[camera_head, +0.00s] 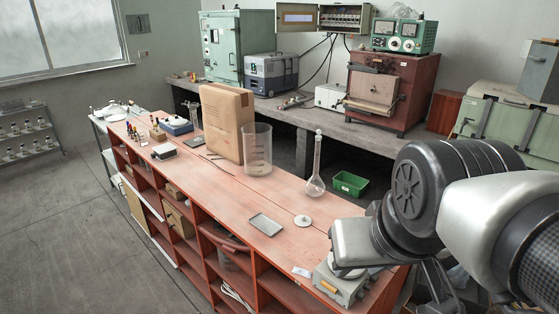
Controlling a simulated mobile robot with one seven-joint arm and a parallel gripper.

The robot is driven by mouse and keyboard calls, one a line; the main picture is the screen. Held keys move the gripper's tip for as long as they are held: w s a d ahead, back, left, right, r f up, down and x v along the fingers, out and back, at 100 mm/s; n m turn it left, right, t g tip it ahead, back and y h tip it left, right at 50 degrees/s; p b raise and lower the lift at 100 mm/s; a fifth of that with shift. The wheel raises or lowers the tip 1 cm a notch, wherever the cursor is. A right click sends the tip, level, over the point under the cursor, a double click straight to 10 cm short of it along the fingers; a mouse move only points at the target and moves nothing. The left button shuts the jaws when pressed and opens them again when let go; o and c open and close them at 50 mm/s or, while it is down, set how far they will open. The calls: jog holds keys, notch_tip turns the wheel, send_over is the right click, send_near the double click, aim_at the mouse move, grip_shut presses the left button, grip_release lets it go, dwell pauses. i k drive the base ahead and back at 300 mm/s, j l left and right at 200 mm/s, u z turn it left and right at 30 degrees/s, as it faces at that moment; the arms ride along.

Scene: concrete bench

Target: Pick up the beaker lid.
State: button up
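A small white round lid with a knob (302,221) lies flat on the red bench top (215,195), and it looks like the beaker lid. A tall clear glass beaker (257,150) stands open farther back on the same bench. My arm comes in from the right. What looks like my gripper (440,287) is at the lower right, beyond the bench's right end and well apart from the lid. It is dark and partly hidden by my arm, so its fingers cannot be made out clearly.
A long-necked flask (316,170) stands behind the lid, and a shallow grey tray (265,224) lies to its left. A balance (340,284) sits at the near right end, close under my arm. A cardboard box (226,122) stands beside the beaker. A green bin (349,184) is behind the bench.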

aim_at(302, 221)
jog(key=k+l+u, duration=0.15)
jog(key=l, duration=0.15)
jog(key=k+l+u, duration=0.15)
jog(key=l, duration=0.15)
jog(key=l+u, duration=0.45)
jog(key=l, duration=0.65)
jog(key=i+l+u, duration=0.3)
jog(key=l, duration=0.35)
jog(key=i, duration=0.1)
